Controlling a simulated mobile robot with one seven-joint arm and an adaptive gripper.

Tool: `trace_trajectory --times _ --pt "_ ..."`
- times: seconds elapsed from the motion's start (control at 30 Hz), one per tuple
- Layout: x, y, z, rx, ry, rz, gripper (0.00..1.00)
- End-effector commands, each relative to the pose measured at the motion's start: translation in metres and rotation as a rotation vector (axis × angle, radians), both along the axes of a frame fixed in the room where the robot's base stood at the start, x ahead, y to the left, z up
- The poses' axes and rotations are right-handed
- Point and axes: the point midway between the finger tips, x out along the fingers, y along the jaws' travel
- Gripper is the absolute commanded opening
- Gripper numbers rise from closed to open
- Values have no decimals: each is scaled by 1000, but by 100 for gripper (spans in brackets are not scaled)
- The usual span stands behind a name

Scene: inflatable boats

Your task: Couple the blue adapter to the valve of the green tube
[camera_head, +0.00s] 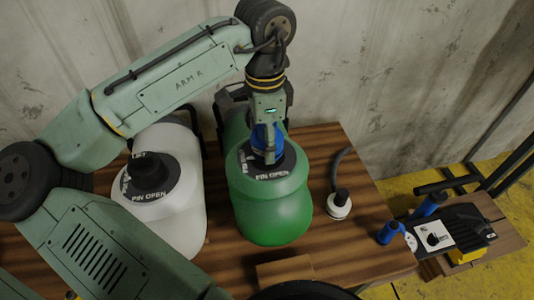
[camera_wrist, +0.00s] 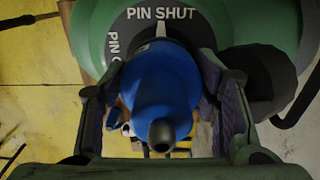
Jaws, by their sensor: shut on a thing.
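My gripper (camera_head: 266,156) is shut on the blue adapter (camera_head: 262,137). It holds the adapter over the black valve collar on top of the green tube (camera_head: 272,212). In the wrist view the blue adapter (camera_wrist: 158,88) stands between both fingers of my gripper (camera_wrist: 162,125), its dark open end facing the camera. Behind it is the green tube's black collar (camera_wrist: 202,32), lettered PIN SHUT. The adapter hides the valve's middle, so I cannot tell whether the two touch or are joined.
A white tube (camera_head: 178,212) with a black valve knob stands left of the green one on the wooden table (camera_head: 365,235). A white-and-black hose fitting (camera_head: 339,205) lies to the right. A lower side table (camera_head: 497,238) holds blue handles and a card. A concrete wall (camera_head: 380,70) stands behind.

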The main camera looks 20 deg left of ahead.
Motion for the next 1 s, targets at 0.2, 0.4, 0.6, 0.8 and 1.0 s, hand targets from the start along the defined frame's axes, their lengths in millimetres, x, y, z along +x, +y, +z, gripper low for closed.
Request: trace_trajectory --times 0.2,0.4,0.6,0.8,1.0 --pt "0 0 -1 1 0 0 27" --pt "0 0 -1 1 0 0 27" --pt "0 0 -2 1 0 0 27" --pt "0 0 -5 1 0 0 27" --pt "0 0 -8 1 1 0 27"
